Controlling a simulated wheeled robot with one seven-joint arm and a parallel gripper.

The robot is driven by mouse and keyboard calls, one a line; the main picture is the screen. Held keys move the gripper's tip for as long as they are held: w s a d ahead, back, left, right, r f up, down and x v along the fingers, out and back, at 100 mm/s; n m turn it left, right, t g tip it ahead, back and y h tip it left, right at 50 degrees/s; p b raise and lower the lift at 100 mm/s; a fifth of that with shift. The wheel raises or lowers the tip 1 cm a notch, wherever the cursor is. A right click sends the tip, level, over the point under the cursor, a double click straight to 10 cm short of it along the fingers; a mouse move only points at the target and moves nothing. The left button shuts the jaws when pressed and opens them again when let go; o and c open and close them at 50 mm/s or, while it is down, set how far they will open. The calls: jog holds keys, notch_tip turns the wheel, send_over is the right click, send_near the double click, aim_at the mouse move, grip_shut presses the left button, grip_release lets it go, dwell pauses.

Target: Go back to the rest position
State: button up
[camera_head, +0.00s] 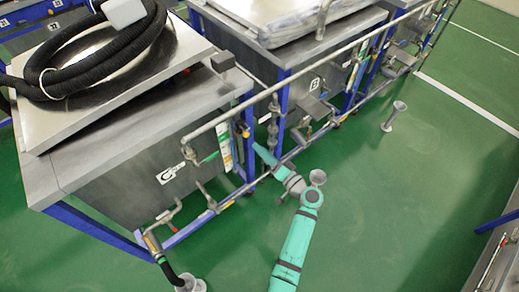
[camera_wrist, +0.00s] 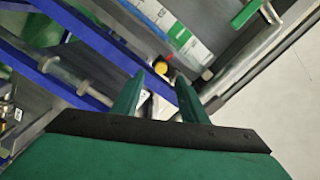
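My arm reaches up from the bottom of the head view and bends left toward the steel tank on the left. My gripper (camera_head: 256,147) is at the blue frame and pipes by that tank's right corner; its fingertips are small and hard to make out there. In the wrist view my gripper (camera_wrist: 159,76) has its two green fingers apart, with nothing seen between them but background pipes and fittings. A yellow knob (camera_wrist: 179,79) shows close to the right fingertip; I cannot tell whether they touch.
The left steel tank (camera_head: 120,180) carries a lid with a coiled black hose (camera_head: 95,60). A pipe rail (camera_head: 235,115) runs along the tank fronts. A green valve handle (camera_wrist: 247,12) shows in the wrist view.

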jog(key=shift+s+d, duration=0.25)
jog(key=shift+s, duration=0.05)
jog(key=shift+d, duration=0.1)
jog(key=shift+w, duration=0.1)
